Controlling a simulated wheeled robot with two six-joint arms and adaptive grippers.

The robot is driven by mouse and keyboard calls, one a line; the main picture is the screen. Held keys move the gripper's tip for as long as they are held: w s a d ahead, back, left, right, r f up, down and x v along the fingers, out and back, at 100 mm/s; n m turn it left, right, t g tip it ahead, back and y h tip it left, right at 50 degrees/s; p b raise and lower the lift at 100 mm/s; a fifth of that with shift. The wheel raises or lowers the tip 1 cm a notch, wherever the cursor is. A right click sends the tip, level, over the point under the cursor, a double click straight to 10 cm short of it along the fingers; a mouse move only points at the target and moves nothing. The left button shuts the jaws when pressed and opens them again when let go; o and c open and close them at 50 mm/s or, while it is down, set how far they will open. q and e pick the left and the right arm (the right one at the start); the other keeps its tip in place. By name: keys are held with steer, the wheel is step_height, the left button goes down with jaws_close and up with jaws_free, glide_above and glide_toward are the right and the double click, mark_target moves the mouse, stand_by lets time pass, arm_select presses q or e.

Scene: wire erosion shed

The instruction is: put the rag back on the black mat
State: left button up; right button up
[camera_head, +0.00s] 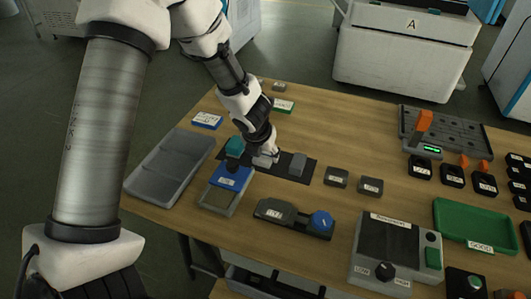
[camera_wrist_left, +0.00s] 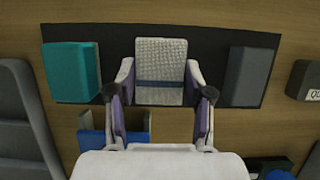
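The rag (camera_wrist_left: 160,72) is a light grey textured piece with a dark blue stripe. In the left wrist view it lies over the black mat (camera_wrist_left: 207,62), between a teal block and a dark grey block. My left gripper (camera_wrist_left: 160,80) is over it, with one fingertip close beside each side edge. The fingers stand apart at about the rag's width; I see no clear squeeze on it. In the head view my left gripper (camera_head: 265,156) reaches down to the mat (camera_head: 311,172) and mostly hides the rag. My right gripper is not in view.
The teal block (camera_wrist_left: 70,72) and dark grey block (camera_wrist_left: 248,76) flank the rag; the teal one also shows in the head view (camera_head: 235,146). A blue-fronted tray (camera_head: 217,199) stands in front of the mat, a grey tray (camera_head: 160,172) to the left. Small dark blocks (camera_head: 337,177) stand right.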

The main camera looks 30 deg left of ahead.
arm_select(q)
steer(key=o, duration=0.4)
steer(key=shift+w+d, duration=0.1)
steer(key=shift+d, duration=0.1)
steer(key=shift+r, duration=0.15)
steer(key=p+v, duration=0.5)
steer(key=v, duration=0.7)
steer(key=shift+p, duration=0.4)
